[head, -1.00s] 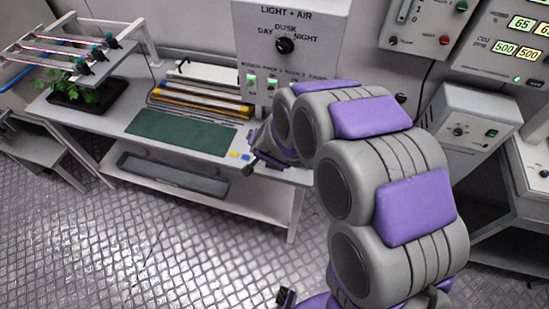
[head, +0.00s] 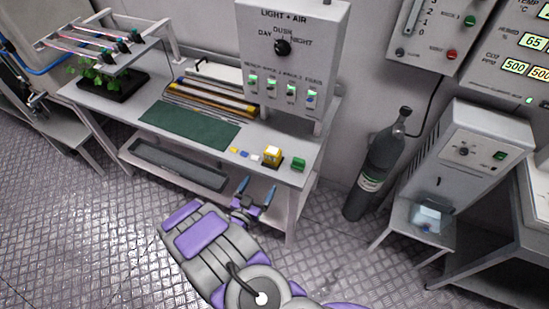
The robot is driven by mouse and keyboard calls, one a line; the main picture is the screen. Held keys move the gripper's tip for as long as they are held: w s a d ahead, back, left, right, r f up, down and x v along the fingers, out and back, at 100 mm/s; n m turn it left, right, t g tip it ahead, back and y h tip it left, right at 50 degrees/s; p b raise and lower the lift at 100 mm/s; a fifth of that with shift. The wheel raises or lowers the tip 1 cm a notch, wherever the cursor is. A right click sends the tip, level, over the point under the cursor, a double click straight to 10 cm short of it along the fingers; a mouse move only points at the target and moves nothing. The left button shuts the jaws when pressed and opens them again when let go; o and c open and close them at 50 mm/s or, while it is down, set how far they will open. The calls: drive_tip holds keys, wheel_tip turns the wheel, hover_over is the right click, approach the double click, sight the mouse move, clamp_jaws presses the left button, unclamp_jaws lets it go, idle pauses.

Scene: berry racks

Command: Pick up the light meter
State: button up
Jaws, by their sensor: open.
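A small yellow device with a pale top, probably the light meter (head: 271,154), sits on a dark base near the front right of the workbench (head: 205,153). My gripper (head: 258,184) is in front of the bench's front edge, below the yellow device in the picture. Its two bluish fingers are spread apart and point toward the bench. Nothing is between them, and they look apart from the device.
A green block (head: 298,164) stands just right of the device; small yellow, blue and white pieces lie left of it. A green mat (head: 188,126) lies farther left. The light control box (head: 290,60) hangs over the bench's back. A gas cylinder (head: 382,165) stands right.

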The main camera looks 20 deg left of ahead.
approach(272, 159)
drive_tip(key=w, duration=0.4)
drive_tip(key=w+d+b, duration=0.1)
drive_tip(key=w, duration=0.3)
drive_tip(key=shift+w+d, duration=0.25)
drive_tip(key=shift+d, duration=0.1)
drive_tip(key=shift+w+a+b, duration=0.3)
drive_tip(key=shift+a, duration=0.1)
drive_tip(key=w, duration=0.2)
drive_tip(key=w+b, duration=0.1)
drive_tip(key=w, duration=0.1)
drive_tip(key=shift+w+a+f, duration=0.15)
drive_tip(key=shift+a+f, duration=0.1)
drive_tip(key=shift+a, duration=0.15)
drive_tip(key=shift+w+d, duration=0.25)
drive_tip(key=shift+w, duration=0.05)
drive_tip(key=shift+d+r, duration=0.2)
drive_tip(key=shift+d, duration=0.1)
drive_tip(key=shift+a+f, duration=0.15)
drive_tip(key=shift+a, duration=0.45)
drive_tip(key=c, duration=0.7)
drive_tip(key=shift+d, duration=0.4)
drive_tip(key=c, duration=0.4)
